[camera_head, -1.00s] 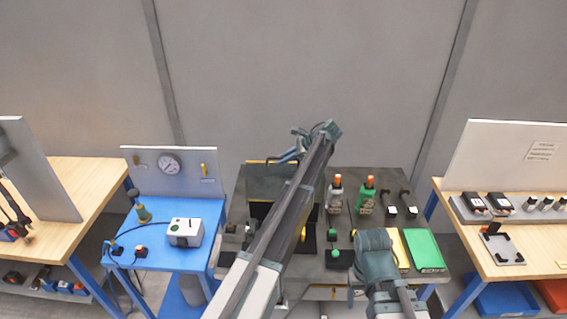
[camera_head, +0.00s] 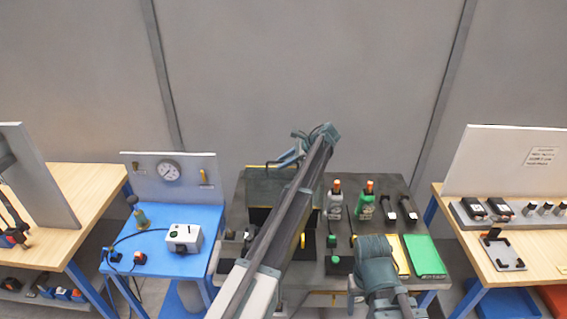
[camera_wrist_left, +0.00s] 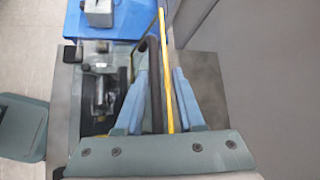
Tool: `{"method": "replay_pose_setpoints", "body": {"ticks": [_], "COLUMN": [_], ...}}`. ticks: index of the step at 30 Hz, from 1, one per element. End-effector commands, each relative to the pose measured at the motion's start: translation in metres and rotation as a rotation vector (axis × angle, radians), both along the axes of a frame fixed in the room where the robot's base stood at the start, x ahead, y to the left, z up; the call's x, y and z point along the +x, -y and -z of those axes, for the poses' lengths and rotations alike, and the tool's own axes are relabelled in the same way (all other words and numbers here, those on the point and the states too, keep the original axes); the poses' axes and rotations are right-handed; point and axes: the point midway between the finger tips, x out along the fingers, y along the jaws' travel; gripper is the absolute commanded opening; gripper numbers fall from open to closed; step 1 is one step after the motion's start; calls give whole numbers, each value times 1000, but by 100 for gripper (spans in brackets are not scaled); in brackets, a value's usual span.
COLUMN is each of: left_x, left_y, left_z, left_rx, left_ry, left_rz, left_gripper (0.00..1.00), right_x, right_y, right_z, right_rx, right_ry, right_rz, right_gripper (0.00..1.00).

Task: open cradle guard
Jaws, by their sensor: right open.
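The cradle guard (camera_head: 268,184) is a dark panel with a yellow top edge, standing at the back left of the dark workbench. A black recess lies below it. My left gripper (camera_head: 284,160) is at its top edge, reaching in from the right. In the left wrist view the fingers (camera_wrist_left: 160,95) close on both sides of the guard's black bar and yellow edge (camera_wrist_left: 166,60). My left arm hides part of the guard and bench. My right gripper (camera_head: 374,262) hangs over the bench's front right; it is open, its fingertips mostly hidden.
Two bottles (camera_head: 364,202) and two black tools (camera_head: 400,208) stand at the bench's back right. A green panel (camera_head: 424,256) lies at the right. A blue table (camera_head: 165,218) with a grey box (camera_head: 183,238) is at left. A wooden table (camera_head: 470,246) is at right.

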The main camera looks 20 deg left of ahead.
Motion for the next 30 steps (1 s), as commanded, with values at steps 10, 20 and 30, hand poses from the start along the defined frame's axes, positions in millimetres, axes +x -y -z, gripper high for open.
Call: {"method": "replay_pose_setpoints", "body": {"ticks": [10, 20, 30], "left_x": [-1, -1, -1], "left_y": [5, 47, 83], "left_z": [-4, -49, -79], "left_rx": [-6, -4, -1], "left_ry": [-1, -1, 0], "left_rz": [-1, 0, 0], "left_gripper": [44, 44, 44], "right_x": [0, -1, -1], "right_y": [0, 0, 0], "right_z": [-5, -50, -79], "right_rx": [0, 0, 1], "right_ry": [0, -1, 0], "right_rz": [0, 8, 31], "right_gripper": [66, 66, 66]}}
